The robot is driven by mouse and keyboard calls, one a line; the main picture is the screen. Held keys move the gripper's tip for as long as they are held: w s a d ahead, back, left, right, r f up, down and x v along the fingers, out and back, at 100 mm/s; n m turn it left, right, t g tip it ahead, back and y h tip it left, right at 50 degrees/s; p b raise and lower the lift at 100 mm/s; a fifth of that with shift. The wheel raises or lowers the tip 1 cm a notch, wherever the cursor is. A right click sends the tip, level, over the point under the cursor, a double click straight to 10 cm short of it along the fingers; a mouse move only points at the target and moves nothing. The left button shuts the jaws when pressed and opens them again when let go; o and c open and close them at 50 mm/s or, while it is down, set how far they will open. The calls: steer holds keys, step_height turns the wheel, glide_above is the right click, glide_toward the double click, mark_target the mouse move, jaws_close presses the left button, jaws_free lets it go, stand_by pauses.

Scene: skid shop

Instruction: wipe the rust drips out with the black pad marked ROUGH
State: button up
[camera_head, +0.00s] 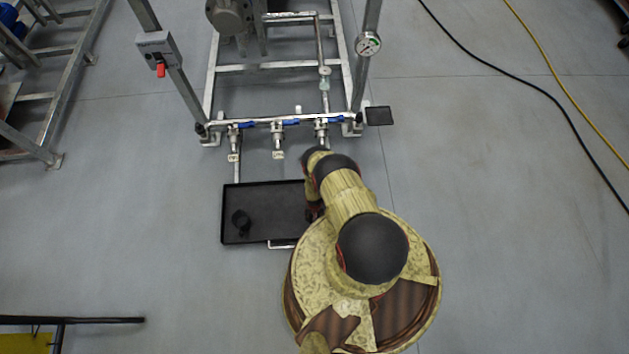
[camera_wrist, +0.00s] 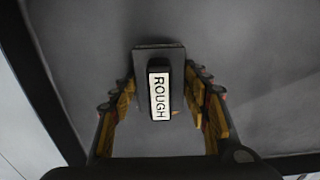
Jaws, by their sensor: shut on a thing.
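My gripper (camera_wrist: 166,90) is shut on the black ROUGH pad (camera_wrist: 159,66), which shows between the fingers in the wrist view. The white label reading ROUGH faces the camera. The pad is over the dark floor of the black tray (camera_wrist: 85,40); I cannot tell whether it touches. In the head view the tray (camera_head: 262,186) lies on the floor, and my arm covers its right side, hiding the gripper and pad. Small orange-red specks show beside the fingers in the wrist view; I cannot tell whether they are rust drips.
A small dark object (camera_head: 240,222) stands in the tray's left part. Behind the tray is a metal skid frame (camera_head: 280,68) with several blue-handled valves (camera_head: 277,138). A small black plate (camera_head: 379,116) sits at the frame's right. Black and yellow cables cross the floor at right.

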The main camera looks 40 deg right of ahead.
steer(key=shift+s+a+p, duration=0.55)
steer(key=shift+s, duration=0.2)
steer(key=shift+s+a+p, duration=0.55)
steer(key=shift+s, duration=0.15)
steer(key=shift+f+b, duration=0.15)
steer(key=shift+b, duration=0.25)
steer(key=shift+c, duration=0.4)
steer(key=shift+w+d+b, duration=0.35)
steer(key=shift+w+b, duration=0.15)
steer(key=shift+b, duration=0.05)
steer(key=shift+c, duration=0.5)
steer(key=shift+w+d+b, duration=0.75)
steer(key=shift+w+b, duration=0.2)
steer(key=shift+b, duration=0.3)
steer(key=w+d+b, duration=0.1)
steer(key=b, duration=0.1)
steer(key=w+d+b, duration=0.1)
steer(key=b, duration=0.1)
steer(key=shift+w+f+b, duration=0.1)
steer(key=shift+w+b, duration=0.2)
steer(key=shift+w+d+b, duration=0.55)
steer(key=shift+w+b, duration=0.15)
steer(key=shift+b, duration=0.05)
steer(key=shift+w+d+r, duration=0.25)
steer(key=shift+w+d, duration=0.3)
steer(key=shift+w, duration=0.2)
steer(key=shift+r+p, duration=2.05)
steer(key=shift+r, duration=0.95)
